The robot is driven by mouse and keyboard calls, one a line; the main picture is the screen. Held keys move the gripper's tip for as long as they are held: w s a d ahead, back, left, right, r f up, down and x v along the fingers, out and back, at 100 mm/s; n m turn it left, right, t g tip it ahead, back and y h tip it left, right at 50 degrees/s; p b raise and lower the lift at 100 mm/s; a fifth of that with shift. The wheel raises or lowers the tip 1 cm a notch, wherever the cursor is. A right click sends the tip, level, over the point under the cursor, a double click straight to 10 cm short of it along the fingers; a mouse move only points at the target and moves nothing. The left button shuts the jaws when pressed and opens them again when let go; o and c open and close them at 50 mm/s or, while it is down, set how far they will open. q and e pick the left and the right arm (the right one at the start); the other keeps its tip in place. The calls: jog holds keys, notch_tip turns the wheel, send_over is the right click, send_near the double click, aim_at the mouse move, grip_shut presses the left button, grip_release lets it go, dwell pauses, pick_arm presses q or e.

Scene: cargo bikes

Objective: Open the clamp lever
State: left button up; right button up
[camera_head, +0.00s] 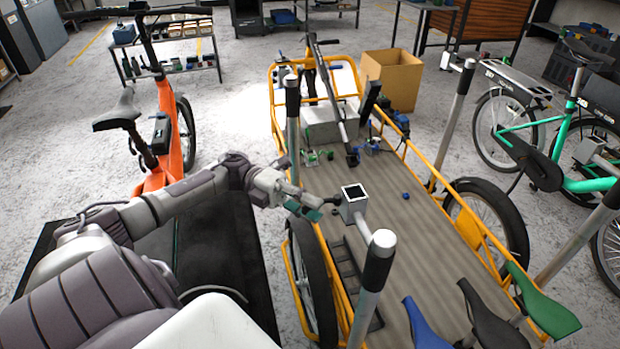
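A grey clamp head (353,206) with a black square on top sits at the end of a short arm on the near silver post (369,296). The post has a black top section. I cannot make out a separate clamp lever; it may be hidden or too small. My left gripper (314,209), with teal-green parts at its tips, is just left of the clamp head. I cannot tell whether it touches the clamp, or whether its fingers are apart. My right gripper is not in view.
Several saddles (540,303) are at the near right. An orange bike (168,130) is left, a teal-green bike (570,130) right. Floor is open at upper left.

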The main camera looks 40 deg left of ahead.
pick_arm(q)
jog(key=shift+o, duration=0.8)
jog(key=s+a, duration=0.1)
jog(key=a, duration=1.1)
jog(key=shift+s, duration=0.4)
jog(key=shift+s+f, duration=0.1)
